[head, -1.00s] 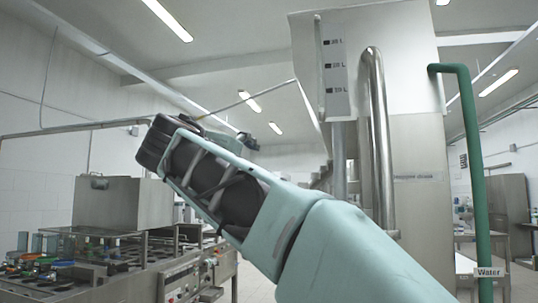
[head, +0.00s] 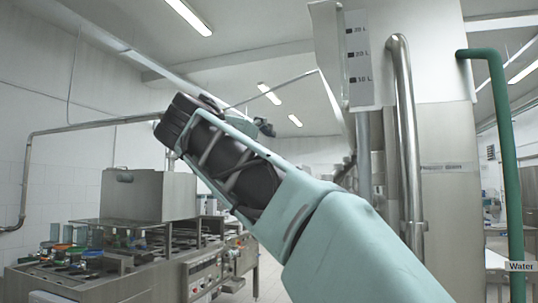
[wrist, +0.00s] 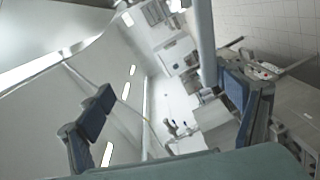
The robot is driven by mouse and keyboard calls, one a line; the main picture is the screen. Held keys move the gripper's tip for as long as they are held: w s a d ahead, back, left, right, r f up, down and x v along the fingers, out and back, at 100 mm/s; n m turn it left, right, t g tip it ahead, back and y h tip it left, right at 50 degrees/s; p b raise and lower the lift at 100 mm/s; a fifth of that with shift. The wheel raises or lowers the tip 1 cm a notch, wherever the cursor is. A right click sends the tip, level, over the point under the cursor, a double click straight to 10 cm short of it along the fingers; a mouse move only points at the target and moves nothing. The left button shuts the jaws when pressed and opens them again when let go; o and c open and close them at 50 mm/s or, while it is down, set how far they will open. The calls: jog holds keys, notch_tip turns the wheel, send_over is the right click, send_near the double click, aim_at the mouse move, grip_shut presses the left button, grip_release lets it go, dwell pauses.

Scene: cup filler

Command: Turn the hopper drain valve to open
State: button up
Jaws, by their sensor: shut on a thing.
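The hopper (head: 435,50) is a pale metal body at upper right in the head view, with litre marks on a grey strip. I cannot make out its drain valve in either view. My gripper (wrist: 168,85) shows two blue-grey fingers, well apart, in the wrist view. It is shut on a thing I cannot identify. A light grey bar (wrist: 204,40) runs down beside the right finger; whether they touch is unclear. In the head view my arm reaches up and left, left of the hopper, and mostly hides the gripper.
A steel machine (head: 150,265) with colourful items and a metal box (head: 148,195) stands at lower left. A bent steel pipe (head: 404,120) runs down the hopper's front. A green pipe (head: 507,150) labelled Water stands at right. A strip of floor shows between machine and arm.

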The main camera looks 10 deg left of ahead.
jog(key=shift+s+a+r+b, duration=0.1)
jog(key=shift+s+r, duration=0.2)
jog(key=shift+s, duration=0.4)
jog(key=shift+s+r+b, duration=0.1)
jog(key=shift+s+r, duration=0.2)
jog(key=shift+s, duration=0.4)
jog(key=shift+s+a+r+b, duration=0.1)
jog(key=shift+s+r, duration=0.2)
jog(key=shift+s, duration=0.4)
jog(key=c, duration=0.3)
jog(key=shift+s, duration=0.35)
jog(key=c, duration=0.4)
jog(key=s, duration=0.2)
jog(key=shift+s+d, duration=0.1)
jog(key=shift+s, duration=0.25)
jog(key=c, duration=0.4)
jog(key=shift+o, duration=0.2)
jog(key=shift+s+a+f, duration=0.1)
jog(key=shift+s+a, duration=0.1)
jog(key=shift+s, duration=1.15)
jog(key=shift+s+a, duration=0.15)
jog(key=shift+s, duration=1.15)
